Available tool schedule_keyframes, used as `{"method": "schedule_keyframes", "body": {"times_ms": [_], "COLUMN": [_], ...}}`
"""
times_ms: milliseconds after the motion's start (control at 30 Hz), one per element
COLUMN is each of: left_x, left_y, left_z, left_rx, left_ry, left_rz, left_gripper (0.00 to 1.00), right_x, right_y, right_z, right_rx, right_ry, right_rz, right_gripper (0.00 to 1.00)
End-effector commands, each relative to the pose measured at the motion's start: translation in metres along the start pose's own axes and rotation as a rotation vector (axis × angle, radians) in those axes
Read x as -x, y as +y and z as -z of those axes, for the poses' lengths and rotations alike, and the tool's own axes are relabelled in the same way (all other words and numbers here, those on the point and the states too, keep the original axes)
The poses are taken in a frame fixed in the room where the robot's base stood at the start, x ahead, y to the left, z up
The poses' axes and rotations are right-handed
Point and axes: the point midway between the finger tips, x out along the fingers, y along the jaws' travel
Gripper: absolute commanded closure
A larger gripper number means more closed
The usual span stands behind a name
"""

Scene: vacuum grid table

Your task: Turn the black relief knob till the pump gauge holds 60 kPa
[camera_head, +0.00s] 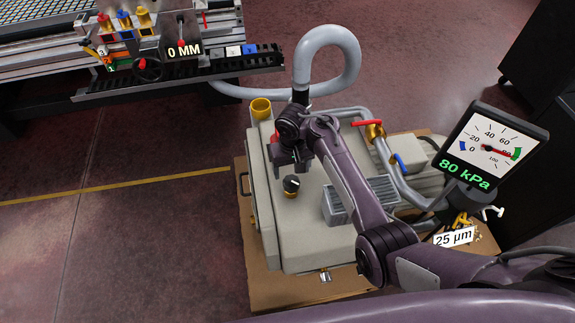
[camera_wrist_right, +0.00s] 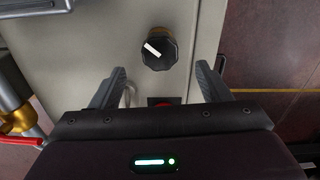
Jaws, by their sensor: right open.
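The black relief knob (camera_head: 291,184) with a white pointer mark sits on top of the beige pump housing (camera_head: 310,235). In the right wrist view the knob (camera_wrist_right: 159,48) is ahead of the fingertips, with its mark slanting from upper left to lower right. My right gripper (camera_wrist_right: 164,72) is open and empty, its two fingers apart and short of the knob. In the head view the right gripper (camera_head: 287,163) hangs just behind the knob. The pump gauge (camera_head: 494,145) reads 80 kPa in green digits, its red needle near 80. My left gripper is out of view.
A red-handled valve (camera_head: 367,123) and a blue-handled valve (camera_head: 399,163) stand right of my right arm. A yellow cap (camera_head: 261,107) and a grey hose (camera_head: 327,35) are behind. The grid table (camera_head: 45,40) is at the upper left.

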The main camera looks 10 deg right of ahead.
Motion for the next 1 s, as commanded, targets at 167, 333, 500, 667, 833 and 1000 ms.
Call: {"method": "schedule_keyframes", "body": {"times_ms": [167, 333, 500, 667, 833, 1000], "left_x": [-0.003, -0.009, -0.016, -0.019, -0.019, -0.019], "left_y": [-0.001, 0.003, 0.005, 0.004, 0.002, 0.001], "left_z": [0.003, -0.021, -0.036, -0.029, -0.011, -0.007], "left_rx": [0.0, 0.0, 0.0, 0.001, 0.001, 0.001], "left_ry": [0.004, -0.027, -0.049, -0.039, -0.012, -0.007], "left_rz": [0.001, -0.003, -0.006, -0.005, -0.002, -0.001], "left_gripper": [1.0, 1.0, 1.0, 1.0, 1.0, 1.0], "right_x": [-0.008, -0.035, -0.061, -0.075, -0.078, -0.077], "right_y": [0.0, 0.001, 0.001, 0.001, 0.001, 0.001], "right_z": [0.0, 0.0, 0.0, 0.0, 0.0, 0.0], "right_rx": [0.001, 0.001, 0.001, 0.001, 0.0, 0.0], "right_ry": [-0.002, -0.002, -0.001, 0.0, 0.001, 0.001], "right_rz": [-0.004, -0.004, -0.004, -0.002, -0.002, -0.002], "right_gripper": [0.3, 0.3, 0.3, 0.3, 0.3, 0.32]}}
